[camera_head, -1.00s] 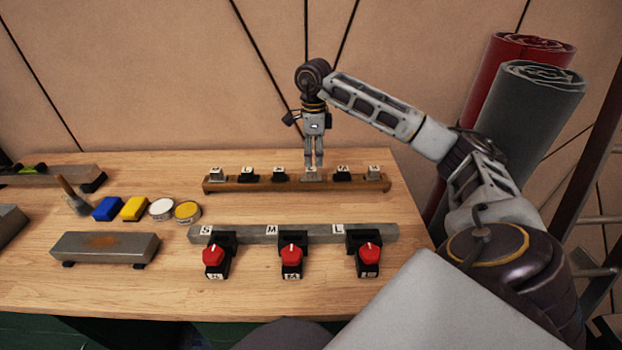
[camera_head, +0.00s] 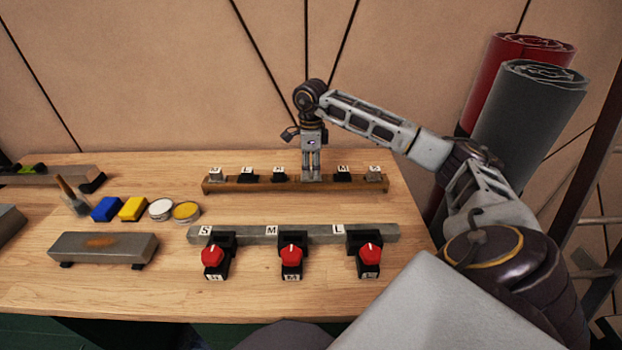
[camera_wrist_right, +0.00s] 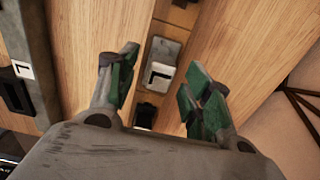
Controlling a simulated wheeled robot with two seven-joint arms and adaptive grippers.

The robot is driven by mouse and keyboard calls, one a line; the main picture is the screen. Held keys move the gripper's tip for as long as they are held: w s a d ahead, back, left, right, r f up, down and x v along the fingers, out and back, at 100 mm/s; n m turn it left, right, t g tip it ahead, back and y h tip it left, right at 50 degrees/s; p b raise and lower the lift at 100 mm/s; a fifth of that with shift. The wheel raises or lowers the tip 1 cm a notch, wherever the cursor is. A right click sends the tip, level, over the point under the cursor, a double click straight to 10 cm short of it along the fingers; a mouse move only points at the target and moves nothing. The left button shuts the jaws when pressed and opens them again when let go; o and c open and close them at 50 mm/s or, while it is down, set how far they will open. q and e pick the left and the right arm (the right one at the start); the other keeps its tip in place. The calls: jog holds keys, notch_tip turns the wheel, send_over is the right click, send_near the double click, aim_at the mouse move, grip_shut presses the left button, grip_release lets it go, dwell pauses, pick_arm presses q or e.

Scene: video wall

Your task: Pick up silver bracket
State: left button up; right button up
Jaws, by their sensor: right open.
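A silver bracket (camera_wrist_right: 168,50) with a white tag marked L sits on the wooden rail. In the right wrist view it lies between the two green-padded fingers of my right gripper (camera_wrist_right: 158,72), which are spread with gaps on both sides. In the head view my right gripper (camera_head: 311,172) points straight down over this bracket's place and mostly hides it. The wooden rail (camera_head: 260,187) also holds silver brackets at its left end (camera_head: 216,175) and right end (camera_head: 375,173), with black brackets between. My left gripper is not in view.
Black brackets (camera_head: 343,174) stand close on either side of the gripper. In front, a grey bar (camera_head: 260,234) carries black clamps with red knobs (camera_head: 291,256). Yellow and blue blocks, round tins and a grey block (camera_head: 105,247) lie left. Rolls (camera_head: 528,115) stand at right.

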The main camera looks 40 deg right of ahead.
jog(key=shift+f, duration=0.65)
grip_shut()
